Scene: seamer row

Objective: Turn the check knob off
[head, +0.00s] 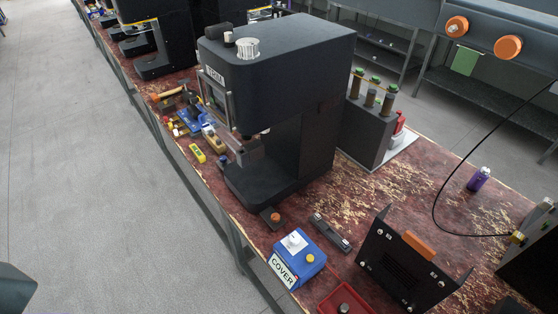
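No knob in view carries a readable "check" label, so I cannot tell which one is the check knob. A blue box (307,266) marked COVER stands near the bench's front edge, with a white knob (294,241) and a yellow button on top. A black machine (290,65) marked TRIM has a white ribbed knob (247,48) on top. Two orange knobs (457,26) (508,47) sit on a grey bar at the upper right. Neither of my grippers shows; a dark shape at the lower left edge is too cut off to identify.
The worn red bench top (385,190) runs diagonally across the view. A black panel with an orange block (419,246), a red tray (344,298), a purple bottle (478,179) and a dark cable stand at the right. Tools lie left of the machine. The grey floor is clear.

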